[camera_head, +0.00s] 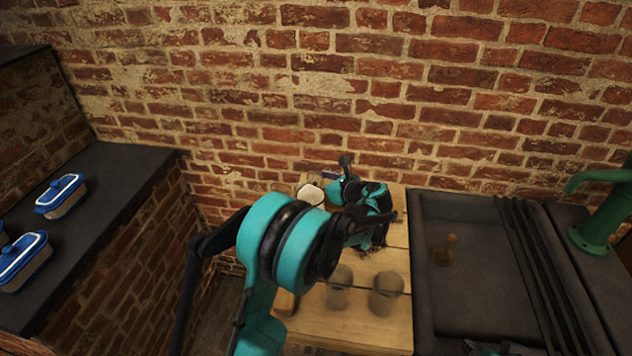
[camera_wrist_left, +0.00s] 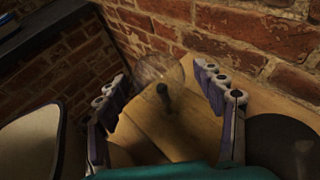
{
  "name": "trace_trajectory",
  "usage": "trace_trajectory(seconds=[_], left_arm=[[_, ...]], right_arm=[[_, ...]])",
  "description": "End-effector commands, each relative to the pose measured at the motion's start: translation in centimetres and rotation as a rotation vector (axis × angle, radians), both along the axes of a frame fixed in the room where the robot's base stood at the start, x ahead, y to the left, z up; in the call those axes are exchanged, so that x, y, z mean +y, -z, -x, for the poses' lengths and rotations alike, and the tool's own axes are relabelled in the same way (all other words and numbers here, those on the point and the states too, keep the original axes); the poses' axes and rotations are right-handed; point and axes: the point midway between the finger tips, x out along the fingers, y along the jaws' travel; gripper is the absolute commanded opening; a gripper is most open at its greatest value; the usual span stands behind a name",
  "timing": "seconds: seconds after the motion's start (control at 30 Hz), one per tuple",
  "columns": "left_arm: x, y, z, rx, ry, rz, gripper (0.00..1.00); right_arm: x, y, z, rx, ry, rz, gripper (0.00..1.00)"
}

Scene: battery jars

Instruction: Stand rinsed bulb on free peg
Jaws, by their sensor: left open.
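A clear glass bulb (camera_wrist_left: 150,68) stands upright in the left wrist view, between the fingertips of my left gripper (camera_wrist_left: 160,76). A short dark peg (camera_wrist_left: 164,98) shows at its lower edge; I cannot tell how far the bulb sits over it. My left gripper is open, one finger on each side, with no clear contact. In the head view, its wrist and arm hide the bulb and peg over the wooden table (camera_head: 345,325). Dark parts (camera_head: 490,348) at the bottom edge may be my right gripper; its jaws do not show clearly.
Two greyish jars (camera_head: 339,287) (camera_head: 386,292) stand on the table's front part. A pale round vessel (camera_head: 310,193) is at the back left. A dark sink (camera_head: 470,290) and green pump (camera_head: 606,210) are at right. Blue-rimmed boxes (camera_head: 61,194) sit on the left shelf.

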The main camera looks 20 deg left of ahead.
Motion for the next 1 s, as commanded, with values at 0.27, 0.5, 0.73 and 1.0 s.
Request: trace_trajectory(seconds=[0.27, 0.5, 0.73, 1.0], left_arm=[[0.0, -2.2, 0.0, 0.0, 0.0, 0.0, 0.69], [0.0, -7.0, 0.0, 0.0, 0.0, 0.0, 0.69], [0.0, -9.7, 0.0, 0.0, 0.0, 0.0, 0.69], [0.0, -10.0, 0.0, 0.0, 0.0, 0.0, 0.69]], right_arm=[[0.0, 0.0, 0.0, 0.0, 0.0, 0.0, 0.4], [0.0, 0.0, 0.0, 0.0, 0.0, 0.0, 0.4], [0.0, 0.0, 0.0, 0.0, 0.0, 0.0, 0.4], [0.0, 0.0, 0.0, 0.0, 0.0, 0.0, 0.4]])
